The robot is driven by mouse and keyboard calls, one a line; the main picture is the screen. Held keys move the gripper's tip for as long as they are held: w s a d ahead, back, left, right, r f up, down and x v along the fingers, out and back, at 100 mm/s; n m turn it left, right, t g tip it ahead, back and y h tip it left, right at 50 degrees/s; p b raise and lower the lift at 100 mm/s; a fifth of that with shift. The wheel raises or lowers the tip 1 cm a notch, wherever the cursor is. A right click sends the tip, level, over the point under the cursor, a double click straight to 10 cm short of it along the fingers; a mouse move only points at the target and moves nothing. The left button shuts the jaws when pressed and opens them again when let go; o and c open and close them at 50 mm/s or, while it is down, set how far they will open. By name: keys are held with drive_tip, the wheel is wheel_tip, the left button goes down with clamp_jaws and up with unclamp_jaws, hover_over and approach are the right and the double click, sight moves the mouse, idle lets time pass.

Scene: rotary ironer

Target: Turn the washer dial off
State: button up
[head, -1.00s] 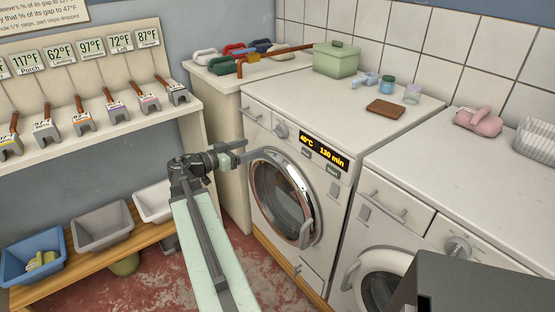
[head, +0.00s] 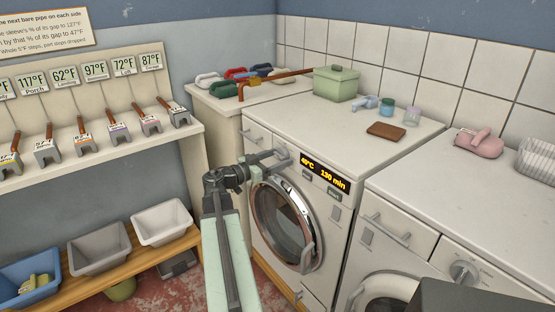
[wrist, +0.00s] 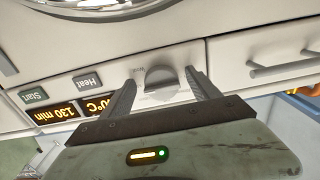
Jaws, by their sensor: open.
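The washer (head: 262,130) is white with a round glass door. Its dial (wrist: 161,80) is a grey knob on the front panel, with small, blurred lettering beside it. The washer's display (head: 325,176) is lit and reads 40°C and 130 min. My gripper (wrist: 160,77) is open, with one finger on each side of the dial in the wrist view. Small gaps seem to show between the fingers and the knob; contact is hard to tell. In the head view, my gripper (head: 268,158) is at the panel's upper left and partly hides the dial.
Heat (wrist: 87,83) and Start (wrist: 34,96) buttons sit beside the display. A drawer handle (wrist: 285,66) is close to one finger. A second machine with its own dial (head: 464,272) stands at right. A shelf with several levers (head: 120,130) is at left.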

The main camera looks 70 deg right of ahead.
drive_tip(key=c, duration=1.4)
drive_tip(key=shift+o, duration=0.2)
drive_tip(key=shift+n, duration=0.4)
drive_tip(key=shift+s+a+r+n+p, duration=0.1)
drive_tip(key=shift+s+n+p, duration=0.05)
drive_tip(key=shift+n, duration=2.65)
drive_tip(key=shift+s+a+r+n+p, duration=0.1)
drive_tip(key=shift+r+n, duration=0.05)
drive_tip(key=shift+n, duration=2.65)
drive_tip(key=shift+s+a+r+n+p, duration=0.1)
drive_tip(key=shift+s+n+p, duration=0.05)
drive_tip(key=shift+n, duration=2.65)
drive_tip(key=o, duration=1.4)
drive_tip(key=shift+c, duration=0.2)
